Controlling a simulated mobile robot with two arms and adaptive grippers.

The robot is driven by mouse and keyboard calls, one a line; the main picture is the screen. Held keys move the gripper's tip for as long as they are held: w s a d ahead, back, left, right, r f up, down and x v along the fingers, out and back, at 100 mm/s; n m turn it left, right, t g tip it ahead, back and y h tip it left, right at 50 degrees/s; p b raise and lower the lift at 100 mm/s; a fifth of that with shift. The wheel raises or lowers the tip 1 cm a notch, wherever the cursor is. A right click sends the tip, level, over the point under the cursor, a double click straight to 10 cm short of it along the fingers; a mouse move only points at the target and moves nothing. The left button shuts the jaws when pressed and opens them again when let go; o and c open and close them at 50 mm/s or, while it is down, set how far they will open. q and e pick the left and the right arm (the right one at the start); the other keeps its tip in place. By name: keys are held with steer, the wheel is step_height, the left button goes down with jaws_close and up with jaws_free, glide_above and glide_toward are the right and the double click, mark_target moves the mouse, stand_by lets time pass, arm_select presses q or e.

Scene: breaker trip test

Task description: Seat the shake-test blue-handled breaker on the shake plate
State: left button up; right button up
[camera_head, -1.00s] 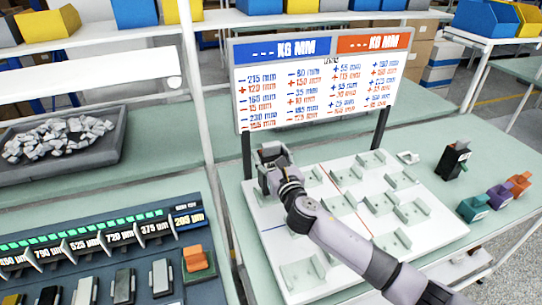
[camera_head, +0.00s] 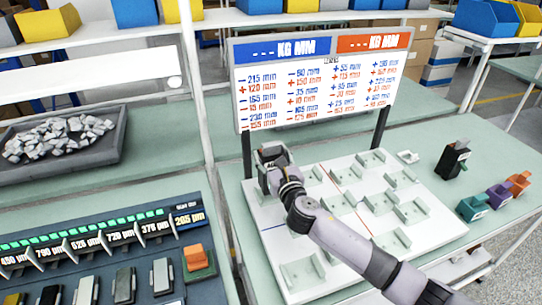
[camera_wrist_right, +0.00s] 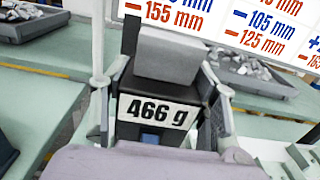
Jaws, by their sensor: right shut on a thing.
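My right gripper (camera_head: 274,172) is over the far left corner of the white shake plate (camera_head: 262,216). In the right wrist view it is shut on a dark breaker (camera_wrist_right: 160,110) with a "466 g" label and a small blue part at its lower edge. The gripper and arm hide most of the breaker in the head view. I cannot tell whether its base touches the plate. Several grey brackets (camera_head: 410,212) stand on the plate. My left gripper is not in view.
A sign board (camera_head: 320,85) with offsets in mm stands behind the plate. Black (camera_head: 453,160), teal (camera_head: 472,208), purple (camera_head: 498,196) and orange (camera_head: 518,184) pieces stand at right. A breaker rack with readouts (camera_head: 100,245) is at left. A grey tray (camera_head: 65,140) of pale chunks lies behind it.

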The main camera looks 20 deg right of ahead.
steer(key=shift+r+p, duration=0.15)
steer(key=shift+p, duration=0.25)
stand_by(0.6)
steer(key=shift+f+b, duration=1.45)
steer(key=shift+f, duration=0.45)
steer(key=o, duration=1.4)
steer(key=shift+c, duration=0.2)
steer(key=o, duration=0.3)
steer(key=shift+s+f, duration=0.1)
steer(key=shift+f, duration=0.05)
steer(key=s, duration=1.2)
steer(key=shift+d, duration=0.2)
